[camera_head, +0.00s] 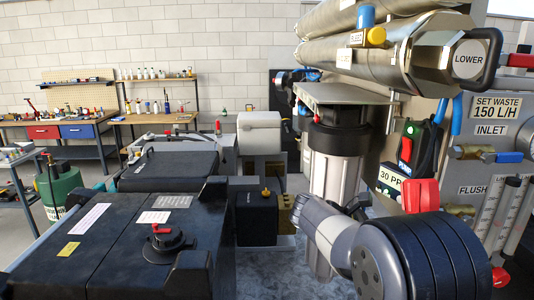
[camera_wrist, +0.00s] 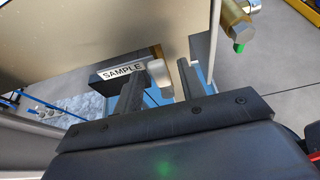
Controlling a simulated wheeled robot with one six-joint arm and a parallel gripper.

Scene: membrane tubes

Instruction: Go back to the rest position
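My gripper (camera_wrist: 160,82) shows in the wrist view with its two dark fingers apart. A small pale cylindrical part (camera_wrist: 159,73) shows between the fingers, beside a plate labelled SAMPLE (camera_wrist: 122,71). I see no finger closed on it, but cannot tell how far beyond the fingertips it lies. In the head view my grey and black arm fills the lower right, and the gripper itself is hidden. The steel membrane tubes (camera_head: 362,58) lie at upper right, the lower one labelled LOWER.
A panel with SET WASTE (camera_head: 496,107), INLET and FLUSH labels, valves and flow meters stands close on the right. A filter housing (camera_head: 338,160) stands behind my arm. Workbenches (camera_head: 62,122) and a green tank (camera_head: 58,188) are at the left, with some open floor.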

